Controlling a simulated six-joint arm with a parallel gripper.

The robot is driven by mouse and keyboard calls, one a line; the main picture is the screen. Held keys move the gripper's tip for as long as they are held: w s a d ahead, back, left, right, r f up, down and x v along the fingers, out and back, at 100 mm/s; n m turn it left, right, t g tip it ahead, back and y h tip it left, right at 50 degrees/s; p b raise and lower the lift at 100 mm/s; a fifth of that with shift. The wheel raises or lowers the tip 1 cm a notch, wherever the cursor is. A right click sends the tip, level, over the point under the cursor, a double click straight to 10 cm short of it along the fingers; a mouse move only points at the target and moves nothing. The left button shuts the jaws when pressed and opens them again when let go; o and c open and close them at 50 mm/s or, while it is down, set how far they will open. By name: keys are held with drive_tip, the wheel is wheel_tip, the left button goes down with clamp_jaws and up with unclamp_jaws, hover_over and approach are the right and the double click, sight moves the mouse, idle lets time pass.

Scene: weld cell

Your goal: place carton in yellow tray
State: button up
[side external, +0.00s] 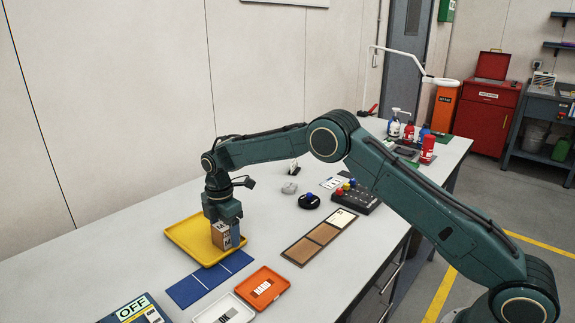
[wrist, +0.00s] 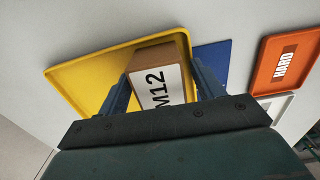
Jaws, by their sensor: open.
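The carton is a small brown box with a white label reading M12 in the wrist view (wrist: 158,80). In the side view the carton (side external: 220,236) is at the right part of the yellow tray (side external: 185,237). The yellow tray also shows in the wrist view (wrist: 85,82), reaching left of the carton. My gripper (side external: 226,232) is low over the tray, and its fingers stand on either side of the carton. In the wrist view my gripper (wrist: 160,85) is open around it. The carton's underside is hidden, so I cannot tell whether it touches the tray floor.
A blue panel (side external: 210,279) lies just in front of the tray. An orange tray (side external: 263,288) marked HARD and a white tray (side external: 224,310) are nearby. A brown strip (side external: 320,235), a black button box (side external: 357,197) and bottles stand farther right. Bare table lies left of the yellow tray.

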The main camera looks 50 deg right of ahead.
sight(224, 225)
drive_tip(key=shift+r, duration=0.15)
wheel_tip(224, 225, up, 11)
drive_tip(key=shift+f, duration=0.15)
drive_tip(key=shift+r, duration=0.65)
idle(0.3)
